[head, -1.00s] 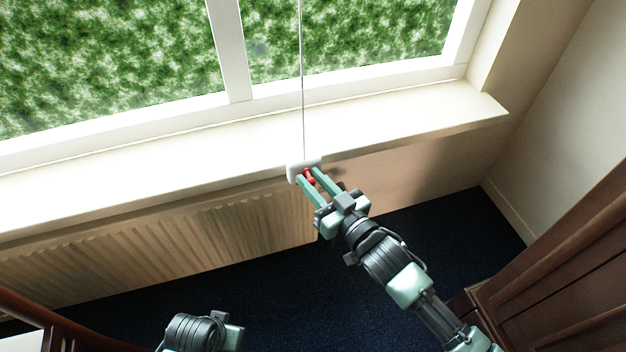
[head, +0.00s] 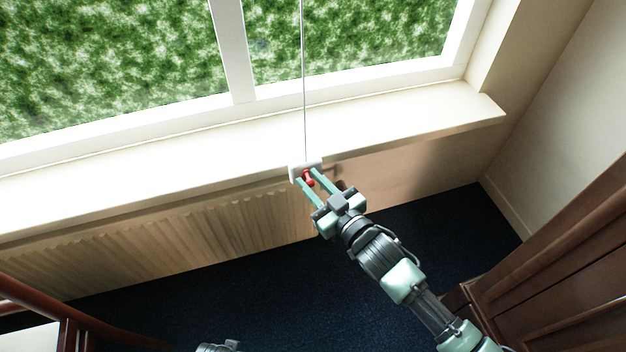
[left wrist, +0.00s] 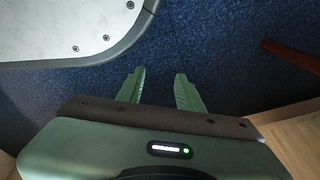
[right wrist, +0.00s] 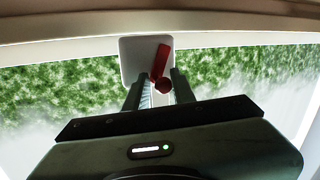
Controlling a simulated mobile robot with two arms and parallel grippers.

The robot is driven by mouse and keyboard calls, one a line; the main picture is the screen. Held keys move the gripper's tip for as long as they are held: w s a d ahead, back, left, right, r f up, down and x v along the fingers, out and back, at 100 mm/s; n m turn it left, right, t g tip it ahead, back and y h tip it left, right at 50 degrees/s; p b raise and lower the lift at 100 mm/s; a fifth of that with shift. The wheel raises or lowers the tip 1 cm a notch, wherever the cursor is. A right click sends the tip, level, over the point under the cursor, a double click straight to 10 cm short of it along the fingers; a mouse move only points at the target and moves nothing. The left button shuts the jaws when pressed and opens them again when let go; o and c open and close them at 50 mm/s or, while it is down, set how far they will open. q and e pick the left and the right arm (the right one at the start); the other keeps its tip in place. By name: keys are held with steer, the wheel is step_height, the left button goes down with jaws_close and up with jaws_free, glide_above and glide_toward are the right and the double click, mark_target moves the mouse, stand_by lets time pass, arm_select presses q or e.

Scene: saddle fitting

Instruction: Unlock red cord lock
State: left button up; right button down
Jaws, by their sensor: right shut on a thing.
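The red cord lock (head: 308,178) is a small red lever with a round knob on a white plate (head: 293,173), at the front edge of the window sill. A thin cord (head: 303,90) rises from the plate. My right gripper (head: 309,175) has its two green fingers on either side of the red lever, shut on it. In the right wrist view the lever (right wrist: 160,62) leans a little to the right in front of the white plate (right wrist: 132,58), its knob between the fingers. My left gripper (left wrist: 160,76) is empty, its fingers apart, above the dark blue floor.
The window sill (head: 420,112) runs behind the plate, with a ribbed radiator (head: 200,235) below. Dark wooden furniture (head: 565,265) stands at the right and a reddish-brown rail (head: 40,300) at the lower left. The floor (head: 250,290) between is clear.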

steer(key=shift+s+a+f, duration=0.1)
steer(key=shift+s+a, duration=0.15)
steer(key=shift+a, duration=0.05)
steer(key=c, duration=1.3)
jaws_free()
steer(key=shift+a, duration=0.1)
steer(key=shift+w, duration=0.1)
steer(key=shift+d, duration=0.2)
steer(key=shift+s+d, duration=0.25)
steer(key=shift+s, duration=0.1)
arm_select(q)
steer(key=shift+s+a+f+p, duration=0.2)
steer(key=shift+s+f+p, duration=0.2)
steer(key=shift+s+f, duration=0.65)
arm_select(e)
steer(key=v, duration=0.7)
steer(key=shift+a, duration=0.1)
